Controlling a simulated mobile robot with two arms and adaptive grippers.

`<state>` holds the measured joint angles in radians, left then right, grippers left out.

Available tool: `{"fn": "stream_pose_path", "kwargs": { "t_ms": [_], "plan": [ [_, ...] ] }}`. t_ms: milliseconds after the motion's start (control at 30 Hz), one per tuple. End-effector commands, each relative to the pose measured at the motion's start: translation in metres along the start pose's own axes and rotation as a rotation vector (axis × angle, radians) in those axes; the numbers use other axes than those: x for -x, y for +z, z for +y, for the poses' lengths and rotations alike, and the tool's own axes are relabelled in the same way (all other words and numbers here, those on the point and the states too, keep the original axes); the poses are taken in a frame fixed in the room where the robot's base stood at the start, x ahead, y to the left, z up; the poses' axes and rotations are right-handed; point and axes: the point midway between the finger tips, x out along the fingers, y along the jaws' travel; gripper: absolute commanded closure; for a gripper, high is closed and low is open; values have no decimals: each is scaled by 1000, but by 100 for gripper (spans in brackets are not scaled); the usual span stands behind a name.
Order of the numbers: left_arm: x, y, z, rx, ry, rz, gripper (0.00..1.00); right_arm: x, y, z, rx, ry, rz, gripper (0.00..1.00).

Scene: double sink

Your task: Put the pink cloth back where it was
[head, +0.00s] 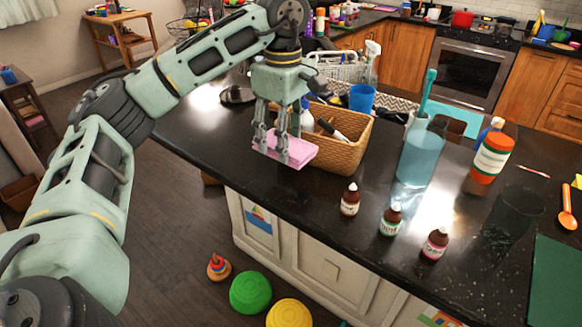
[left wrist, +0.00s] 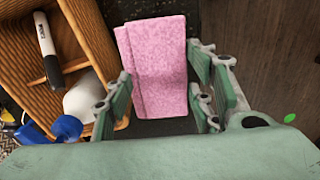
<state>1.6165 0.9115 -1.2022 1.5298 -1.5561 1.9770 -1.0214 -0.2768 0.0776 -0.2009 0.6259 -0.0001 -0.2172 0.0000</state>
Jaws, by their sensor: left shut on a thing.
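The pink cloth (head: 300,151) is a flat folded rectangle beside the left side of the wicker basket (head: 345,155), near the counter's edge. My left gripper (head: 270,154) points down and is shut on the cloth. In the left wrist view the cloth (left wrist: 158,60) lies between the two fingers, with the basket (left wrist: 85,40) close on the left. I cannot tell whether the cloth touches the counter. My right gripper does not show.
The basket holds a marker (left wrist: 46,46) and a white bottle. Several small brown bottles (head: 350,199) stand along the counter's front. A blue translucent pitcher (head: 421,155) and an orange-and-white bottle (head: 491,158) stand to the right. Bare dark counter (head: 195,130) lies left of the cloth.

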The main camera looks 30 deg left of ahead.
Motion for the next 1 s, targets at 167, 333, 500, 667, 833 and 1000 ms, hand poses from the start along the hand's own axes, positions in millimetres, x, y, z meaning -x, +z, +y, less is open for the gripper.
{"fn": "stream_pose_path", "kwargs": {
  "t_ms": [167,333,500,667,833,1000],
  "plan": [
    [-31,-1,-1,0,-3,1,74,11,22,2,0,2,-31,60],
    [-47,0,-1,0,-2,1,74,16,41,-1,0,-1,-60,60],
    [-71,-1,-1,1,-2,1,74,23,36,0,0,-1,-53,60],
    [-79,0,0,0,2,1,74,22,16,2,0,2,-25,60],
    [-79,0,0,0,2,1,74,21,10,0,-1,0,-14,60],
    [-81,0,0,0,2,1,45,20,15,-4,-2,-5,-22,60]
  ]
}}
